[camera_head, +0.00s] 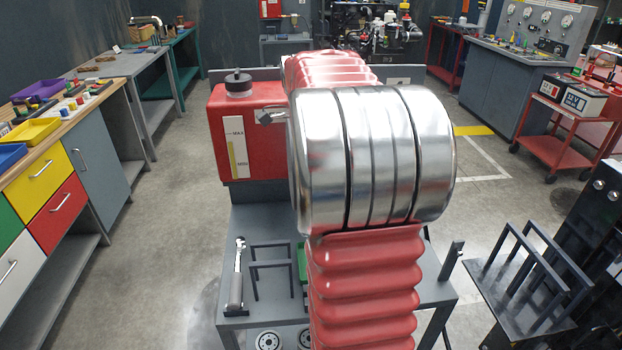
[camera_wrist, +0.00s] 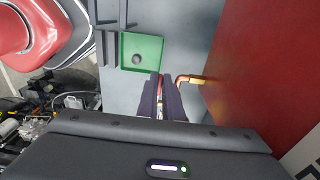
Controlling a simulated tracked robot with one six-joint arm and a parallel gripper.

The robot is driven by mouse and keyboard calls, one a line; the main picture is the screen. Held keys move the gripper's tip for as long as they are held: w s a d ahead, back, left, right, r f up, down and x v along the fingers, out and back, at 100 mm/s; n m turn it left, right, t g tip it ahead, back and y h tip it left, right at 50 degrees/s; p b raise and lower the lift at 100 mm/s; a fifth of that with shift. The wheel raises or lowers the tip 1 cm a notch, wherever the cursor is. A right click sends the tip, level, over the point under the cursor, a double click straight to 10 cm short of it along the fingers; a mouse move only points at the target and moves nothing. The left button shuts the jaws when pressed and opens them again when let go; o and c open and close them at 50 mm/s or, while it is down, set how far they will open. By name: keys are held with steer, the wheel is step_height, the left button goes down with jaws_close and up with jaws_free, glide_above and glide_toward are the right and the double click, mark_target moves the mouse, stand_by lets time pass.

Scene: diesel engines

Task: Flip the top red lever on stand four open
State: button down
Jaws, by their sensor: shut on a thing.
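Stand four (camera_head: 398,82) has a plate marked 4, partly hidden behind my arm. A red tank (camera_head: 250,135) with a level strip sits on it. In the wrist view the tank's red side (camera_wrist: 270,60) fills the right. My gripper (camera_wrist: 160,84) has its two dark fingers close together, shut on a narrow red lever (camera_wrist: 158,88) that shows only as a thin strip between them. A copper pipe (camera_wrist: 183,80) comes out beside the right finger toward the tank. In the head view my arm hides the gripper and the lever.
A green tray (camera_wrist: 141,52) lies beyond the fingers; dark frames stand beside it. A ratchet wrench (camera_head: 237,275) lies on the stand's front left. A dark rack (camera_head: 530,285) stands at the right. Open floor (camera_head: 165,220) lies left of the stand.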

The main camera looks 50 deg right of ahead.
steer(key=c, duration=1.9)
jaws_free()
steer(key=shift+f, duration=0.1)
steer(key=shift+w+r, duration=0.1)
steer(key=shift+r, duration=0.75)
steer(key=r, duration=0.6)
steer(key=shift+a, duration=0.2)
steer(key=shift+r, duration=0.1)
